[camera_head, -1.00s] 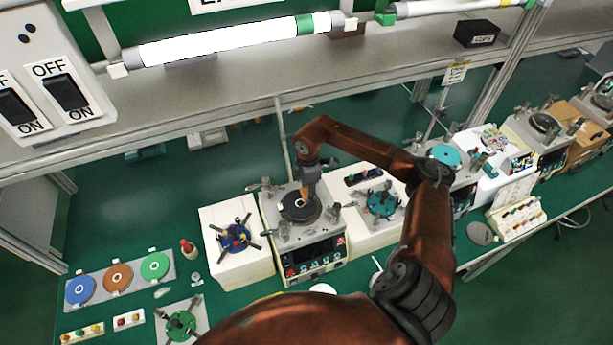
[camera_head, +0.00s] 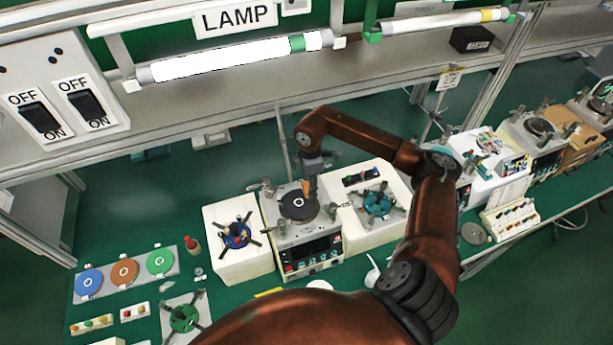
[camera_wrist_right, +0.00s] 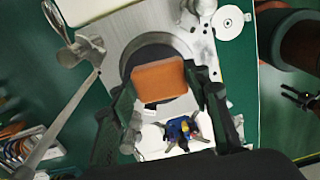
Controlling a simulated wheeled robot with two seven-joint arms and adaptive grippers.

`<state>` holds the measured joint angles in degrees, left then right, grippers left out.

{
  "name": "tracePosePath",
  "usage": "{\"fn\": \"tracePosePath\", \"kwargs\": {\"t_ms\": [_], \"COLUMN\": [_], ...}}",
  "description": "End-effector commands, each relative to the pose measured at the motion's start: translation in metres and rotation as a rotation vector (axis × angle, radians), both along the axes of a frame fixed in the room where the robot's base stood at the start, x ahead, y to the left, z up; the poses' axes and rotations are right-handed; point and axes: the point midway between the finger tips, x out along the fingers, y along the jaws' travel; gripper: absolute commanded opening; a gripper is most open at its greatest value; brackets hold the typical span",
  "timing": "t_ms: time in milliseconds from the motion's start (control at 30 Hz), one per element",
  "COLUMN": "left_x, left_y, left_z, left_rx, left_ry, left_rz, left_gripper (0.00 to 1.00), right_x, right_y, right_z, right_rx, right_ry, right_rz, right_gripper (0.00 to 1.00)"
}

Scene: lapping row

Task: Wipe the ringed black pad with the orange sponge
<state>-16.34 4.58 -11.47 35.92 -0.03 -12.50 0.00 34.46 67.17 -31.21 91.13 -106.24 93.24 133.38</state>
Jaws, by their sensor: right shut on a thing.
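My right gripper (camera_head: 309,177) is shut on the orange sponge (camera_head: 306,190), above the far right part of the black pad (camera_head: 291,209). A small white ring mark shows on the pad, which sits on a grey machine with a dark control panel. In the right wrist view, the sponge (camera_wrist_right: 158,80) sits between the two dark fingers (camera_wrist_right: 162,108) and covers much of the round dark pad (camera_wrist_right: 139,56). I cannot tell whether the sponge touches the pad. My left gripper is not in view.
A white block with a blue clamp (camera_head: 234,236) stands left of the machine, and one with a teal clamp (camera_head: 377,204) stands right. Metal posts surround the pad. Blue, brown and green discs (camera_head: 159,262) lie left. A shelf with lamps (camera_head: 240,60) runs behind.

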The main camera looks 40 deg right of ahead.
Motion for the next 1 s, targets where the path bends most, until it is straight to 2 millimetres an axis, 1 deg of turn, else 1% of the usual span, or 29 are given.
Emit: {"fn": "tracePosePath", "kwargs": {"t_ms": [33, 133, 200, 300, 467, 733, 1000], "left_x": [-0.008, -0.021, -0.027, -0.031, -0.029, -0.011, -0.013], "left_y": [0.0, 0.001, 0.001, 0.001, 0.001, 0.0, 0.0], "left_z": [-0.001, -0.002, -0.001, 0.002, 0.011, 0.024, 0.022], "left_rx": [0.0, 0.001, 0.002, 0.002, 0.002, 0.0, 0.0], "left_ry": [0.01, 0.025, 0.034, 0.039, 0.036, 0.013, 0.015], "left_rz": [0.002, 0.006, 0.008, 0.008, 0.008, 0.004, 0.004], "left_gripper": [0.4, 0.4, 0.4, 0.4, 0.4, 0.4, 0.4], "right_x": [0.0, 0.0, 0.0, 0.0, 0.0, 0.0, 0.0], "right_y": [0.0, 0.0, 0.0, 0.0, 0.0, -0.001, 0.0], "right_z": [-0.001, -0.001, 0.001, 0.007, 0.023, 0.049, 0.068], "right_rx": [0.0, 0.0, 0.0, 0.0, 0.0, 0.0, 0.0], "right_ry": [0.001, 0.0, 0.0, 0.0, 0.0, -0.001, -0.001], "right_rz": [0.0, 0.0, 0.0, 0.0, 0.0, 0.0, 0.0], "right_gripper": [0.21, 0.21, 0.21, 0.21, 0.21, 0.21, 0.21]}}
